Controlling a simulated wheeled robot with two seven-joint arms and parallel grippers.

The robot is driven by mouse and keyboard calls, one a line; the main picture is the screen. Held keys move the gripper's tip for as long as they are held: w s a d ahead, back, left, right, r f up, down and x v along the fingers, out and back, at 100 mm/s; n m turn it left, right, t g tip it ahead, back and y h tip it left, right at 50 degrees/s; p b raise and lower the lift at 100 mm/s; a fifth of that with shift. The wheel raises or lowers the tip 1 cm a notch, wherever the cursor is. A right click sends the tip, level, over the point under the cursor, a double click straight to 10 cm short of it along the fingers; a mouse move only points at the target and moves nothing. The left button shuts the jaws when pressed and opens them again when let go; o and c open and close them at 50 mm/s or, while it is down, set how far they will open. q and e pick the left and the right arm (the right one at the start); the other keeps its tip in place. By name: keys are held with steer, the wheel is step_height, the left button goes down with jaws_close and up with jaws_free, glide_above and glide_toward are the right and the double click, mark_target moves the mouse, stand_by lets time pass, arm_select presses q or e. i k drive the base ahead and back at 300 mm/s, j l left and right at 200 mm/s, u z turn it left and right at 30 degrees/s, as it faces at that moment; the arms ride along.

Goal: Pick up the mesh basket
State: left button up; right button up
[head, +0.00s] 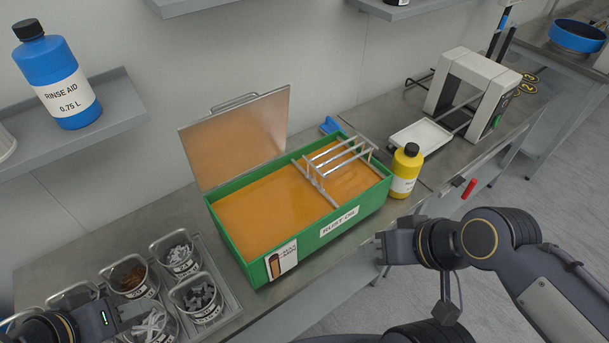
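One container (198,298) holds dark grey pieces, another (180,256) light grey pieces, and another (132,277) brown pieces. My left gripper (132,312) is at the front container with pale pieces (156,326) and partly covers it; whether its fingers grip the rim is unclear. My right gripper (380,248) is in front of the bench edge, apart from any object; its finger gap is not clear.
A green tank (228,240) of orange liquid stands mid-bench with its lid (236,138) raised and a metal rack (338,163) over its right part. A yellow bottle (405,172), a white tray (420,137) and a white arch-shaped device (476,85) are to the right. A shelf holds a blue bottle (55,75).

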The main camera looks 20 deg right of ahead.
mark_target(158, 325)
steer(key=k+j+u, duration=0.1)
steer(key=u, duration=1.05)
steer(key=l+z, duration=0.1)
steer(key=z, duration=0.4)
steer(key=k+l+z, duration=0.1)
steer(key=z, duration=0.4)
steer(key=l+z, duration=0.25)
steer(key=z, duration=0.25)
steer(key=u, duration=1.35)
steer(key=k+l+u, duration=0.1)
steer(key=l+u, duration=0.25)
steer(key=l, duration=0.2)
